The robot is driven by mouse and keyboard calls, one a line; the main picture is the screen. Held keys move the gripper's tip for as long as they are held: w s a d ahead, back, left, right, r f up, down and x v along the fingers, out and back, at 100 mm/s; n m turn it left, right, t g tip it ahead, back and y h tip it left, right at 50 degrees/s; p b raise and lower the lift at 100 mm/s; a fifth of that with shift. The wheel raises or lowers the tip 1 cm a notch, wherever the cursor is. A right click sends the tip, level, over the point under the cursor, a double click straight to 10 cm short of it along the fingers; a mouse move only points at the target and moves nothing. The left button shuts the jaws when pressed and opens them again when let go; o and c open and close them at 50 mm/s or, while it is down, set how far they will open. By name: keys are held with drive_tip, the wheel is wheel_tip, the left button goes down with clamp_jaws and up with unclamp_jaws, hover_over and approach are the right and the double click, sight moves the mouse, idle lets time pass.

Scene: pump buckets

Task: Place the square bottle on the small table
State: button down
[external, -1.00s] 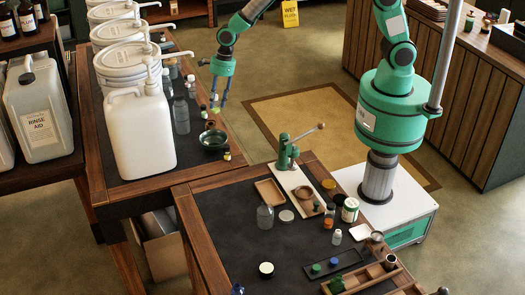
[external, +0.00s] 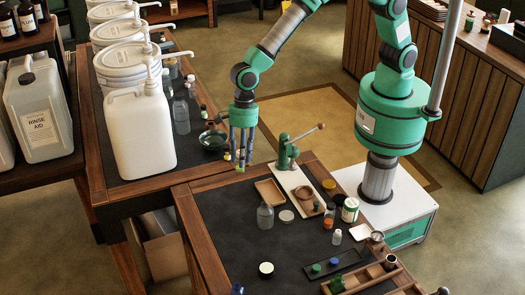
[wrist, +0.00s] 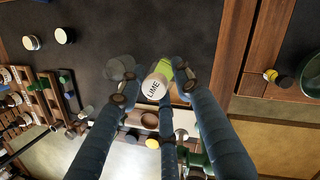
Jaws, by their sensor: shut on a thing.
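My gripper (external: 240,162) has several long blue-grey fingers and hangs near the small table's left rear corner, beside the pump table. In the wrist view my gripper (wrist: 155,80) is shut on a small bottle (wrist: 154,87) with a pale top marked "LIME" and a yellow-green part. From above I cannot tell whether its body is square. In the external view the fingers mostly hide it. The small table (external: 225,240) has a dark top and wooden edges; its dark top (wrist: 90,20) fills the upper left of the wrist view.
The green press (external: 287,150), a wooden tray (external: 268,192), a clear jar (external: 265,216) and several small bottles occupy the small table's back and right. Its left and front middle are largely clear. A green bowl (external: 213,140) and white pump containers (external: 140,130) stand on the pump table.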

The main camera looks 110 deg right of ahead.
drive_tip(key=s+a+n+g+b, duration=0.1)
drive_tip(key=s+a+n, duration=0.35)
drive_tip(key=a, duration=1.15)
drive_tip(key=s+a+n+g, duration=0.1)
drive_tip(key=s+a, duration=0.7)
drive_tip(key=a, duration=0.8)
drive_tip(key=shift+y, duration=0.3)
drive_tip(key=shift+s+d+f, duration=0.1)
drive_tip(key=shift+d+f, duration=0.05)
drive_tip(key=shift+f, duration=2.3)
drive_tip(key=shift+f+b, duration=0.6)
drive_tip(key=shift+f, duration=1.95)
drive_tip(key=shift+f+b, duration=0.65)
drive_tip(key=shift+f, duration=1.8)
drive_tip(key=shift+f, duration=0.15)
